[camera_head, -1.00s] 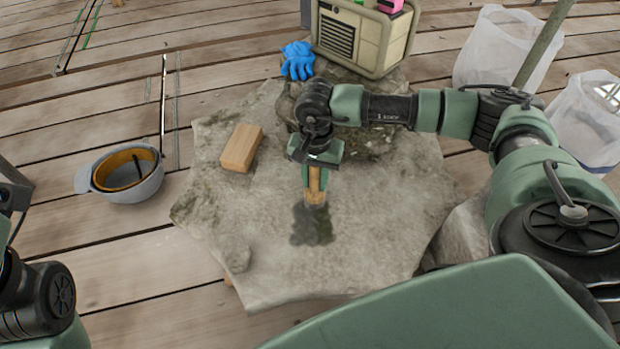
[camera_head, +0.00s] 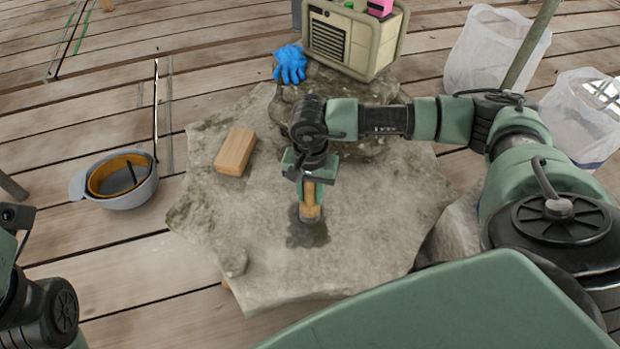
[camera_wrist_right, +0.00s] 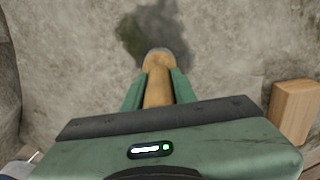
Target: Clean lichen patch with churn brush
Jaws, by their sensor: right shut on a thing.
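My right gripper (camera_head: 309,188) is shut on the churn brush (camera_head: 310,205), which has a tan wooden handle and points down at the stone slab. The dark lichen patch (camera_head: 306,234) lies on the slab's surface right at the brush's lower end. In the right wrist view the brush (camera_wrist_right: 158,85) sits between the green fingers, with the dark patch (camera_wrist_right: 140,35) just beyond its tip. The bristles are hidden, and I cannot tell whether they touch the stone. My left arm shows at the lower left edge; its gripper fingers are not visible.
The grey stone slab (camera_head: 370,235) stands on a plank floor. A wooden block (camera_head: 235,152) lies on it, left of the brush. A blue glove (camera_head: 290,64) and a beige box (camera_head: 352,38) are behind. A grey bowl (camera_head: 139,198) is left; white bags (camera_head: 488,55) are right.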

